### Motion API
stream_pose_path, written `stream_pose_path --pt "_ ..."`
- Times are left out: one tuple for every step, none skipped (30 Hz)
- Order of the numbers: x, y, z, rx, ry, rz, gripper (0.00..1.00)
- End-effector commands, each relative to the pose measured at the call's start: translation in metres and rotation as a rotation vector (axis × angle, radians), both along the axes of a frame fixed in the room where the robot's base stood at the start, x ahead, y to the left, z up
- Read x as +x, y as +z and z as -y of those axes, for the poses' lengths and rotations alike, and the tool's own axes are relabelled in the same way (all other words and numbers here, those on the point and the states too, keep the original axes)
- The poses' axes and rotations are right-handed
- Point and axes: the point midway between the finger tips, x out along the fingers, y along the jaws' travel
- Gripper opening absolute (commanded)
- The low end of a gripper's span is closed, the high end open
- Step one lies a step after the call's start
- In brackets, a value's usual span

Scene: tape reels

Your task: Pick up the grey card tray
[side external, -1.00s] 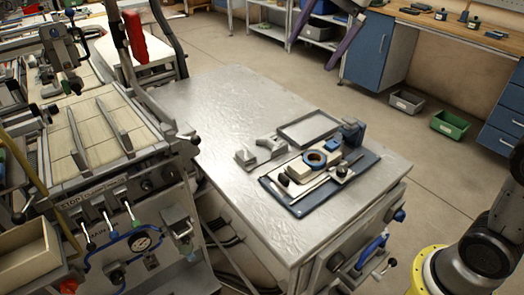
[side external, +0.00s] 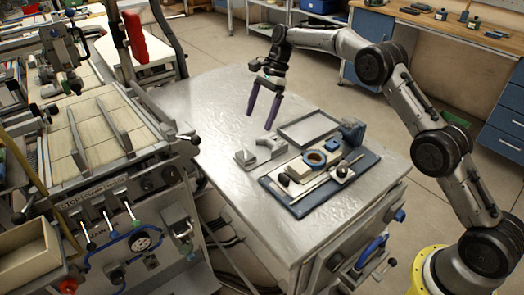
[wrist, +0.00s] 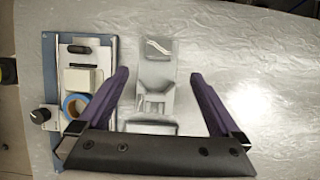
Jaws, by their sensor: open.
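The grey card tray (side external: 308,130) is a shallow rectangular tray with a raised rim. It lies flat on the metal table, behind the blue board, in the side view. My gripper (side external: 259,121) has two purple fingers pointing down, spread apart and empty. It hangs above the table, left of the tray in the side view. In the wrist view, my gripper (wrist: 158,73) has a grey stepped fixture (wrist: 155,90) below and between its fingers. I cannot clearly make out the tray there; my gripper's body hides part of that area.
A blue board (side external: 297,208) holds a cream block, a blue tape ring (side external: 315,158) and black knobs. A blue dispenser (side external: 352,131) stands close to the tray's right side. The grey fixture (side external: 268,146) stands left of the tray. The table's far left is clear.

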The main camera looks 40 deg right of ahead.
Motion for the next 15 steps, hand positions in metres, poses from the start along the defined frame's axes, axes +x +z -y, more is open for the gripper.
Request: stream_pose_path --pt "-0.001 -0.01 -0.004 0.0 0.002 -0.005 1.0" --pt "-0.002 -0.015 -0.007 0.0 0.001 -0.005 1.0" --pt "-0.001 -0.022 -0.01 0.0 0.002 -0.005 1.0" --pt "-0.001 -0.028 -0.012 0.0 0.003 -0.004 1.0" --pt "-0.001 -0.033 -0.014 0.0 0.004 -0.004 1.0" --pt "-0.001 -0.039 -0.017 -0.001 0.003 -0.003 1.0" --pt "-0.001 -0.044 -0.019 -0.001 0.003 -0.003 1.0" --pt "-0.001 -0.047 -0.021 -0.001 0.003 -0.001 1.0" --pt "-0.001 -0.052 -0.022 0.0 0.003 -0.001 1.0" --pt "-0.001 -0.055 -0.024 0.0 0.002 0.0 1.0" --pt "-0.001 -0.057 -0.025 0.0 0.002 0.0 1.0" --pt "-0.001 -0.06 -0.026 0.0 0.001 -0.001 1.0" --pt "-0.001 -0.062 -0.026 0.0 0.001 -0.001 1.0" --pt "-0.001 -0.063 -0.027 0.0 0.001 -0.001 1.0" --pt "-0.001 -0.065 -0.028 0.0 0.001 -0.001 1.0"
